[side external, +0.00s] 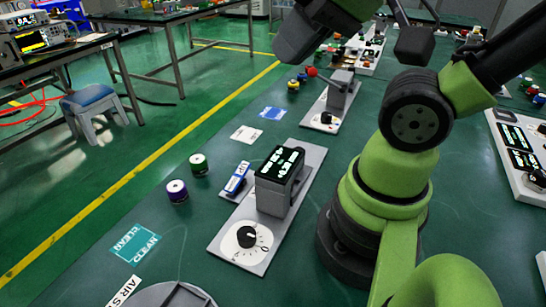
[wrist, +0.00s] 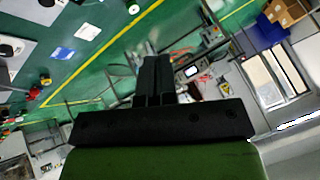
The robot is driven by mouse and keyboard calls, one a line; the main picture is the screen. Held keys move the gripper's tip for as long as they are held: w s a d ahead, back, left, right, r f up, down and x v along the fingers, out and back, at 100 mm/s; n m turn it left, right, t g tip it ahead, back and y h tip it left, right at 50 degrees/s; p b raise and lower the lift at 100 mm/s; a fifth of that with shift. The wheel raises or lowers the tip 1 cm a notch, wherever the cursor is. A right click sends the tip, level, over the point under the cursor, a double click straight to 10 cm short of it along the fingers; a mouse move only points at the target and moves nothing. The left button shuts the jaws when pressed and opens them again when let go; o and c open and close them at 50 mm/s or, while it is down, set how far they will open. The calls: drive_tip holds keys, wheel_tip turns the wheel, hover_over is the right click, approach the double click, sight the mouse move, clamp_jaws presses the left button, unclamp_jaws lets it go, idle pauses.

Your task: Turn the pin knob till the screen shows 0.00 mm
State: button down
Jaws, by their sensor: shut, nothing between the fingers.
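In the side external view a grey base plate (side external: 222,236) carries a box with a lit dark screen (side external: 279,163); its white digits are too small to read. At the plate's near end a black knob (side external: 247,237) sits on a white dial with marks around it. I cannot tell whether this is the pin knob. A second unit behind it has another black knob (side external: 326,118) on a white dial. My gripper (wrist: 152,62) shows in the wrist view with its black fingers together and empty. It is raised and points away from the knobs, toward the room.
A green-capped spool (side external: 198,164) and a purple-capped spool (side external: 177,191) stand left of the front plate. A blue-and-white block (side external: 237,178) lies beside the screen box. A round grey part (side external: 165,296) sits at the near edge. Open bench lies around the CLEAN label (side external: 135,243).

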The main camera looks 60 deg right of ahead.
drive_tip(key=c, duration=1.8)
unclamp_jaws()
drive_tip(key=o, duration=0.4)
drive_tip(key=shift+w, duration=0.1)
drive_tip(key=o, duration=0.3)
drive_tip(key=shift+w+a+f+g, duration=0.1)
drive_tip(key=shift+w+f+g, duration=0.05)
drive_tip(key=shift+w+g, duration=0.15)
drive_tip(key=o, duration=0.4)
drive_tip(key=w+a+f+g, duration=0.1)
drive_tip(key=w+f+g, duration=0.2)
drive_tip(key=w+f, duration=0.1)
drive_tip(key=w+a+f+n+g, duration=0.1)
drive_tip(key=w+f+g, duration=0.1)
drive_tip(key=f, duration=0.1)
drive_tip(key=shift+w+a+g, duration=0.25)
drive_tip(key=shift+a+g, duration=0.05)
drive_tip(key=shift+c, duration=0.2)
drive_tip(key=g+h, duration=0.1)
drive_tip(key=g, duration=0.4)
approach(247, 234)
drive_tip(key=shift+n, duration=0.4)
drive_tip(key=x, duration=0.9)
drive_tip(key=shift+f, duration=0.1)
